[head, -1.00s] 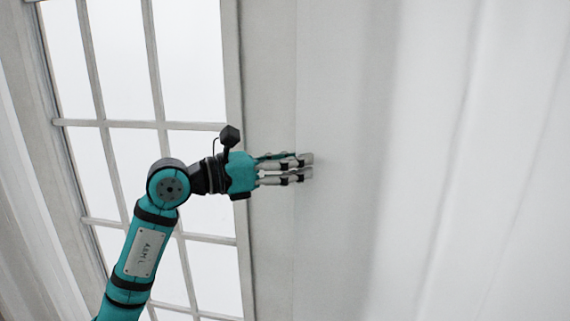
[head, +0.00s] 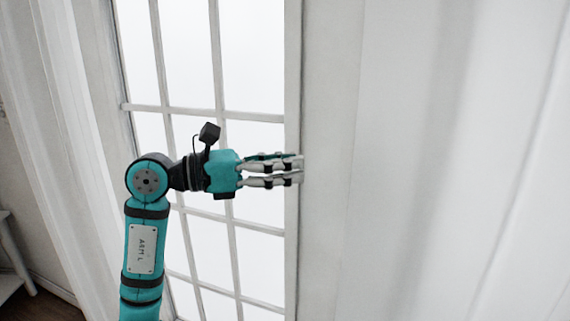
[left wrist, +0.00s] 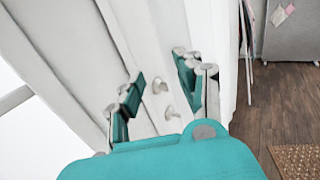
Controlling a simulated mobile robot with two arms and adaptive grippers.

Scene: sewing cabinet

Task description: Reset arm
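My left gripper (head: 300,170) is at the middle of the head view. Its fingers point right, in front of the white frame at the right side of a paned window or glazed door (head: 255,180). In the left wrist view the fingers of the left gripper (left wrist: 160,90) stand apart, with nothing held between them. Small pale knob-like parts (left wrist: 160,86) show in the gap; I cannot tell whether they belong to the frame or to the gripper. Whether the fingertips touch the frame is unclear. My right gripper is in neither view.
Pale curtain-like folds (head: 450,150) fill the right of the head view. A white curtain (head: 75,130) hangs at left, with white furniture (head: 12,255) beyond. The left wrist view shows wooden floor (left wrist: 285,105), a woven mat (left wrist: 298,160) and a grey panel (left wrist: 292,35).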

